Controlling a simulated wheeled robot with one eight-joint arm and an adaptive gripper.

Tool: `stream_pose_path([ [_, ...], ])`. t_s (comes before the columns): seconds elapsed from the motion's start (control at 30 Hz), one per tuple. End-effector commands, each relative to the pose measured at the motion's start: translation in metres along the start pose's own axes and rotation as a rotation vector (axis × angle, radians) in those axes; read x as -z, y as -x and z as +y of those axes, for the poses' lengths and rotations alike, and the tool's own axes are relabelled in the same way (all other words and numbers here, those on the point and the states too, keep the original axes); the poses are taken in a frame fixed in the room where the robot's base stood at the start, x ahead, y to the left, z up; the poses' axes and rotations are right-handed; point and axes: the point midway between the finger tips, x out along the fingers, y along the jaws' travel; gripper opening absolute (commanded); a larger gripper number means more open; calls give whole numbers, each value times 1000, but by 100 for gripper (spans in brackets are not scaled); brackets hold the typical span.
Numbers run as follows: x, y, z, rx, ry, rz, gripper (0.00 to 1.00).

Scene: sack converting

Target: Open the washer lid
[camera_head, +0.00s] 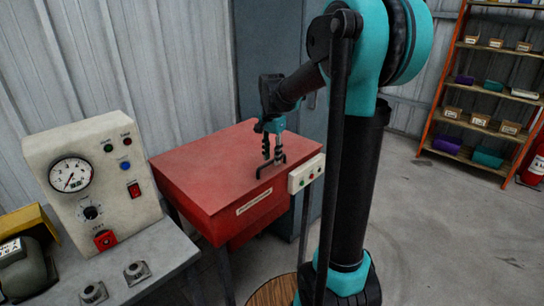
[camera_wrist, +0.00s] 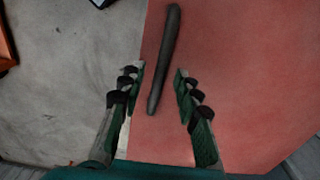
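The washer is a red box on legs, and its flat red lid (camera_head: 208,166) looks closed in the head view. The lid also fills the right of the wrist view (camera_wrist: 255,70). A dark bar handle (camera_head: 262,171) stands on the lid near its right edge. In the wrist view the handle (camera_wrist: 170,35) runs lengthwise between my two fingers. My gripper (camera_head: 272,157) points down over the handle with its fingers apart (camera_wrist: 160,74). A gap shows on each side of the handle. Whether the fingertips reach below the bar's top is unclear.
A pale button box (camera_head: 305,174) sits at the washer's right front edge. A bench with a gauge panel (camera_head: 95,185) stands close on the left. A grey cabinet (camera_head: 280,50) is behind. Shelves (camera_head: 485,90) stand far right, with open floor (camera_head: 450,230) before them.

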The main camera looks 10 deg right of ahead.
Motion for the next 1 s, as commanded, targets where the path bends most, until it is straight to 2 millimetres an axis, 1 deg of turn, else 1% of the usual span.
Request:
stream_pose_path([
  [0.3,0,-3,0,0,0,0,33],
  [0.33,0,-3,0,0,0,0,32],
  [0.5,0,-3,0,0,0,0,10],
  [0.6,0,-3,0,0,0,0,0],
  [1.0,0,-2,0,0,0,0,0],
])
